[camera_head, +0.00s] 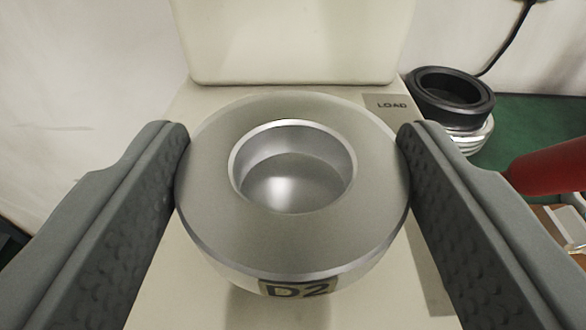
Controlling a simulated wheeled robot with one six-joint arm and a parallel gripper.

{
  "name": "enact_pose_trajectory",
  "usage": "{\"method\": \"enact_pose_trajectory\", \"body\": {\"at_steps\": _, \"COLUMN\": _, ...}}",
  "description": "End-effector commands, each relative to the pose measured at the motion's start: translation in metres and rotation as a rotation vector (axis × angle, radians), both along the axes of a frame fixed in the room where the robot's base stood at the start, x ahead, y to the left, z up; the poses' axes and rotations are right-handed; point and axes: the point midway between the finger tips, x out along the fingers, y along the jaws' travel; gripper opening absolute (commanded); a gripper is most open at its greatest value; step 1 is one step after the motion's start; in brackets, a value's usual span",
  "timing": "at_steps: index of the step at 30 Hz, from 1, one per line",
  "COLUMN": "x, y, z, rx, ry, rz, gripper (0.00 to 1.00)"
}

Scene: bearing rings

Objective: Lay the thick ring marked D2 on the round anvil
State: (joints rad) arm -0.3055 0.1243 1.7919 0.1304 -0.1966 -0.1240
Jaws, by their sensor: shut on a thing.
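The thick grey ring marked D2 (375,190) sits between the two pads of my gripper (293,135), which touch its left and right sides. Its flat top face is up and the D2 mark faces me on the near side. The ring is over the pale base of a machine. Through its bore a shiny, round metal surface (290,185) shows, which looks like the top of the round anvil. The ring hides the rest of it, so I cannot tell whether the ring touches it.
A pale upright housing (290,40) stands right behind the ring. A LOAD label (391,105) is on the base. Black and silver rings (452,98) are stacked at the right on a green surface (530,130). A red object (550,167) lies at the right edge.

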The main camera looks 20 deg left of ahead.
Motion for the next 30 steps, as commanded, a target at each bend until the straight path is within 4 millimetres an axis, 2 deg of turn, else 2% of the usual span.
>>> {"method": "enact_pose_trajectory", "body": {"at_steps": 8, "x": 0.0, "y": 0.0, "z": -0.005, "rx": 0.0, "ry": 0.0, "rz": 0.0, "gripper": 0.29}}
{"method": "enact_pose_trajectory", "body": {"at_steps": 9, "x": 0.0, "y": 0.0, "z": -0.005, "rx": 0.0, "ry": -0.001, "rz": 0.0, "gripper": 0.69}}
{"method": "enact_pose_trajectory", "body": {"at_steps": 12, "x": 0.0, "y": 0.0, "z": -0.005, "rx": 0.0, "ry": 0.0, "rz": 0.0, "gripper": 0.88}}
{"method": "enact_pose_trajectory", "body": {"at_steps": 23, "x": -0.003, "y": -0.001, "z": -0.005, "rx": 0.0, "ry": 0.001, "rz": 0.0, "gripper": 0.88}}
{"method": "enact_pose_trajectory", "body": {"at_steps": 30, "x": -0.028, "y": -0.008, "z": -0.001, "rx": 0.0, "ry": 0.0, "rz": 0.0, "gripper": 0.88}}
